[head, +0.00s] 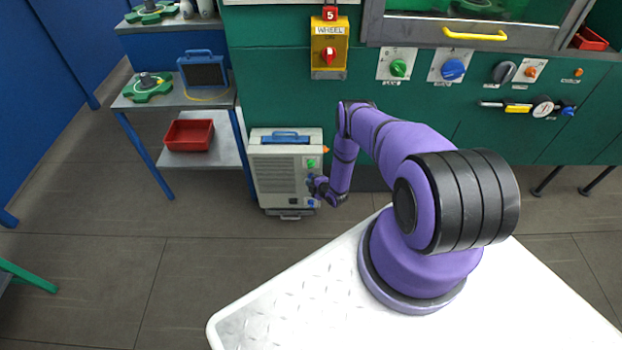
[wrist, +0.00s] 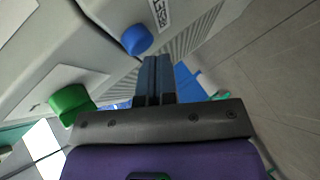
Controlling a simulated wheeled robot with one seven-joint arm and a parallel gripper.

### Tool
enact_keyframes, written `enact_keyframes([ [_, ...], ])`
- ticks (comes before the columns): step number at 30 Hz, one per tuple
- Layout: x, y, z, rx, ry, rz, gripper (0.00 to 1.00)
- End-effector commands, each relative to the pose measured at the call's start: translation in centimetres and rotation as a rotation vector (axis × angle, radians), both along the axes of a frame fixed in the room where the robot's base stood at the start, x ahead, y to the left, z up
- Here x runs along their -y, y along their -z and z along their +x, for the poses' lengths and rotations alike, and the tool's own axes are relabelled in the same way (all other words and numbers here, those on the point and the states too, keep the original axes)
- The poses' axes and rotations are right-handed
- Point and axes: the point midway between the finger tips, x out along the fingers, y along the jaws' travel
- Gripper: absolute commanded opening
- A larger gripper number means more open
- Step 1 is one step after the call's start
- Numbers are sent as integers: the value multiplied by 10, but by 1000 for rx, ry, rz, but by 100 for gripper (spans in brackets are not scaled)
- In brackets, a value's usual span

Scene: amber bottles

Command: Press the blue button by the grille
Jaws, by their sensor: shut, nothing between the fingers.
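A pale grey box (head: 277,195) with a dark grille (head: 280,174) stands on the floor. Its front carries a green button (head: 311,163) and, lower down, a blue button (head: 311,203). In the wrist view the blue button (wrist: 137,39) sits beside a label and the grille slots (wrist: 182,40). The green button (wrist: 72,102) is at lower left there.
Another blue button (head: 452,69) and a green one (head: 398,68) are on the green wall panel above. A shelf at left holds a red bin (head: 189,135) and a green handwheel (head: 148,87). The floor (head: 200,265) left of my white base is clear.

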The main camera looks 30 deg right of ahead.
Motion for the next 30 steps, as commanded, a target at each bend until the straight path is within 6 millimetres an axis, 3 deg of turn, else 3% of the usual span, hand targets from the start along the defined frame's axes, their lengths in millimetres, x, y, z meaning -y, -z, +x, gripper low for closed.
enact_keyframes([
  [30, 5, 0, 8, 1, 0, 0, 0],
])
